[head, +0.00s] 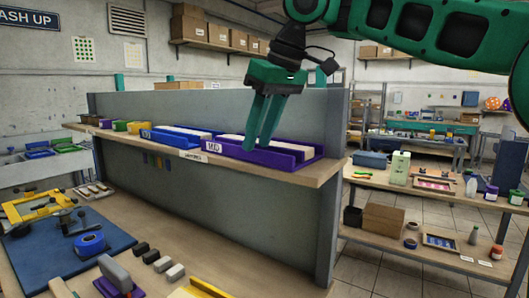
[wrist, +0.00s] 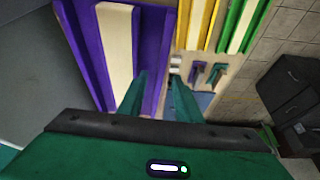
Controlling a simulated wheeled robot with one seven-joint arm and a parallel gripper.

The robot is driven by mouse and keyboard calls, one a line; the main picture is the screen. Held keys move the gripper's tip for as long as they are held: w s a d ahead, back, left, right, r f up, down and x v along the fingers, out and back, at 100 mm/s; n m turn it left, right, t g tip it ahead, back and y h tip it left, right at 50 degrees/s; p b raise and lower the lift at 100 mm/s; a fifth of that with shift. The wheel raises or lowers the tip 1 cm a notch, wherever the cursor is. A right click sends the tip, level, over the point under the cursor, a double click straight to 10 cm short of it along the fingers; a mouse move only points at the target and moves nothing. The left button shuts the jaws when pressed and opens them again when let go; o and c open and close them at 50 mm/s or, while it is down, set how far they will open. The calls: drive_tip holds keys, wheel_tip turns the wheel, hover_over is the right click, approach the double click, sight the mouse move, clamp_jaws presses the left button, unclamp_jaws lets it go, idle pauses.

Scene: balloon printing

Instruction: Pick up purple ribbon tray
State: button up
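The purple ribbon tray (head: 296,152) sits on the raised shelf in the head view, with a cream strip (head: 272,144) along it and a white "MD" label on its front. My gripper (head: 260,143) points down over it, with its green fingers apart. In the wrist view the purple tray (wrist: 90,55) fills the upper left, with its cream strip (wrist: 116,50). There, my gripper (wrist: 158,78) has one finger in front of the tray and the other by its right edge. The purple wall shows between the fingers; whether they touch it is unclear.
A blue tray (head: 178,137) stands left of the purple one on the shelf (head: 318,172). Smaller yellow, green and other containers sit further left. A grey panel (head: 300,116) rises behind the trays. Tools and a blue mat (head: 50,246) lie on the lower bench.

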drive_tip(key=shift+a+f, duration=0.3)
drive_tip(key=shift+f, duration=0.1)
drive_tip(key=shift+w+f, duration=0.3)
drive_tip(key=shift+f, duration=0.25)
clamp_jaws()
